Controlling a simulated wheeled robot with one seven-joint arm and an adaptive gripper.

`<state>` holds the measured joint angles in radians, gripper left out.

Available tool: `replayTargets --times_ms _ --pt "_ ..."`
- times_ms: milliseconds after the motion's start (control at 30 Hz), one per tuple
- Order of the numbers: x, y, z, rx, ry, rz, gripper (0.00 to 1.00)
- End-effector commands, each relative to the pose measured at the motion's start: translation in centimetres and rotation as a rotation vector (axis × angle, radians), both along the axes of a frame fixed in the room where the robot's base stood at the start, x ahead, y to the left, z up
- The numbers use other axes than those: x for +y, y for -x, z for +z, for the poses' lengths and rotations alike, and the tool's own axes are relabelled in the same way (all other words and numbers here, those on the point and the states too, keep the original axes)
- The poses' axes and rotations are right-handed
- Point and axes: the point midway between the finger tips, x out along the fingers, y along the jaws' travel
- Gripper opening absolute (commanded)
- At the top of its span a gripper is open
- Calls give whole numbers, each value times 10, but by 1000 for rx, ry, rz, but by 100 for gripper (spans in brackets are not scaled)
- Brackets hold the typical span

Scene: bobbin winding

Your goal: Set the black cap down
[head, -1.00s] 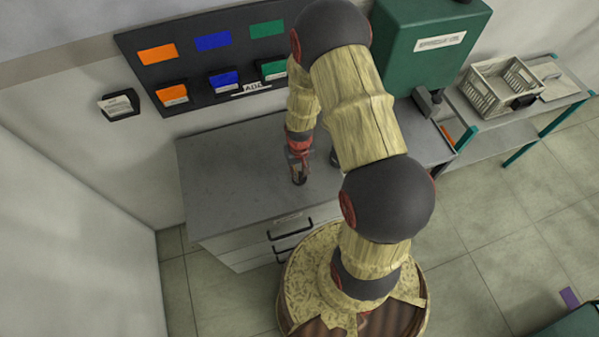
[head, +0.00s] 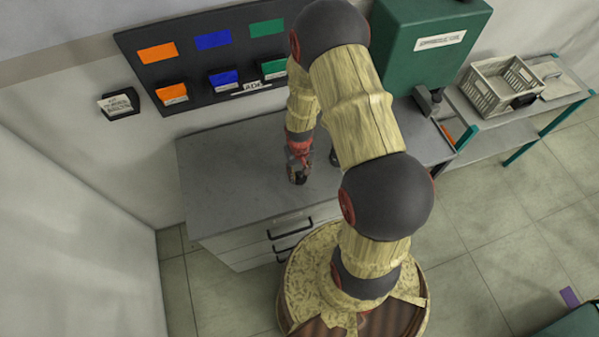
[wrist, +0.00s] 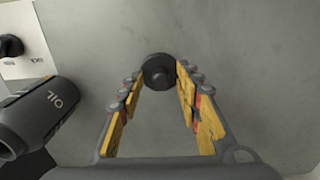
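The black cap (wrist: 158,72) is a small round dark piece between the fingertips in the wrist view. My gripper (wrist: 160,76) has its yellow-padded fingers against both sides of the cap, and looks shut on it. In the head view my gripper (head: 298,176) points down over the middle of the grey worktop (head: 235,185), close to its surface. The cap is too small and dark there to tell from the fingertips. I cannot tell whether its underside touches the worktop.
A dark bottle marked OIL (wrist: 40,115) is left of my fingers in the wrist view, near a black knob (wrist: 10,46). A green machine (head: 425,45) stands at the worktop's right. A board with coloured bins (head: 212,60) is behind. The worktop's left side is clear.

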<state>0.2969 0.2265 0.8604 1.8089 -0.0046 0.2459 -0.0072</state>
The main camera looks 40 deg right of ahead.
Motion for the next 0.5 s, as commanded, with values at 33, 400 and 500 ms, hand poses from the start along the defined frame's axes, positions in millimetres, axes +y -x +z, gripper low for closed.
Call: replayTargets --times_ms 33,400,500 --pt "0 0 1 0 0 0 34" --pt "0 -1 53 -5 1 0 34" --pt "0 -2 74 -6 2 0 34"
